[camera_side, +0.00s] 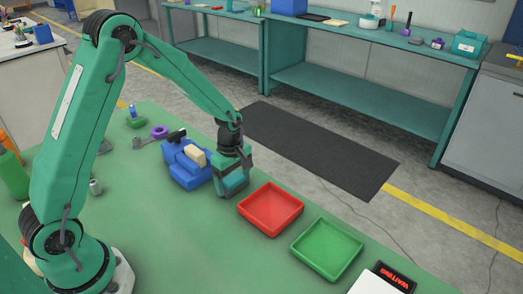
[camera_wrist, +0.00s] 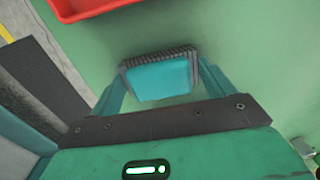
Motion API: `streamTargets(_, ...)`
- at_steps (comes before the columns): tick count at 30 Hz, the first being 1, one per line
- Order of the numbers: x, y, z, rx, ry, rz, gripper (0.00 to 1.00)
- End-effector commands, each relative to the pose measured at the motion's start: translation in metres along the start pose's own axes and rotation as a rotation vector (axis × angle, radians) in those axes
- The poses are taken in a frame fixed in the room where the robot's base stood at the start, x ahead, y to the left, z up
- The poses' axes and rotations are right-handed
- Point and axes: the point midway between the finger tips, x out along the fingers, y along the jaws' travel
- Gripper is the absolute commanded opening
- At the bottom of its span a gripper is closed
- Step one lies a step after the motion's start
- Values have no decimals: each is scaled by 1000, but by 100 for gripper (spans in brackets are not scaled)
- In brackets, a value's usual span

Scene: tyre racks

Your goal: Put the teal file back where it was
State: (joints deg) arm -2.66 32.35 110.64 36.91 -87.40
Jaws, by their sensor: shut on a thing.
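My gripper (camera_wrist: 160,72) is shut on the teal file (camera_wrist: 160,82), a teal block with a dark ribbed border around part of it in the wrist view. In the side view my gripper (camera_side: 232,178) points down just right of a blue holder (camera_side: 184,172), close beside it. I cannot tell there whether the two touch. The file is mostly hidden by the jaws in the side view, and its lower end cannot be made out. The blue holder has a beige block (camera_side: 195,155) and a black piece (camera_side: 177,136) at its top.
A red tray (camera_side: 271,208) and a green tray (camera_side: 327,248), both empty, stand to the right on the green table. A box with a lit red display (camera_side: 393,277) is at the front right. A purple ring (camera_side: 159,132) lies behind the holder. The front middle is clear.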

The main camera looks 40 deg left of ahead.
Motion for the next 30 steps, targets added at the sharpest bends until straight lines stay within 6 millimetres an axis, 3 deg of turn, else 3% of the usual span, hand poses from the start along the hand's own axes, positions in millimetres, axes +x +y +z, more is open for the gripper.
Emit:
streamTargets(4, 3, 0, 0, 0, 0, 0, 63)
streamTargets(5, 3, 0, 0, 0, 0, 0, 85)
streamTargets(7, 2, 0, 0, 0, 0, 0, 99)
streamTargets(20, -3, 1, 0, 0, 0, 2, 100)
streamTargets(30, -42, 1, 0, 0, 0, 5, 100)
